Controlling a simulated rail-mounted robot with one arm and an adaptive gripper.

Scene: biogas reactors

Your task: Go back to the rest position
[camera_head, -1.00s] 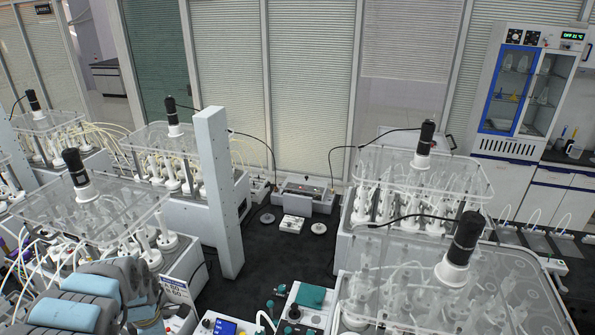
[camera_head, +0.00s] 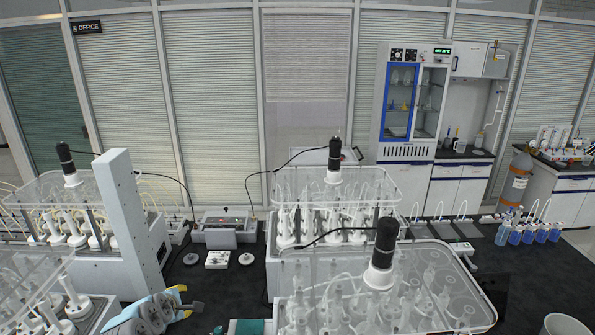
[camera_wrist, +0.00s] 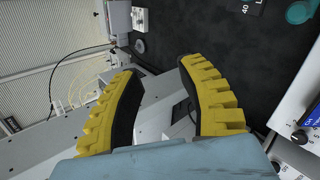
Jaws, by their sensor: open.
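My gripper (camera_wrist: 160,70) is open in the wrist view, its two yellow ridged fingers spread apart with nothing between them. Beyond the fingers are a pale grey housing and the dark bench top. In the head view my gripper (camera_head: 188,299) is low in the frame, left of centre, blue and grey with a bit of yellow. It is beside the front left reactor unit and left of the front right one. Its fingertips are small there and hard to make out.
Reactor units with clear lids and black motors stand at left (camera_head: 72,178) and right (camera_head: 335,175); another (camera_head: 380,260) fills the front right. A tall white post (camera_head: 130,220) rises left of my gripper. Blue-liquid bottles (camera_head: 528,233) stand far right.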

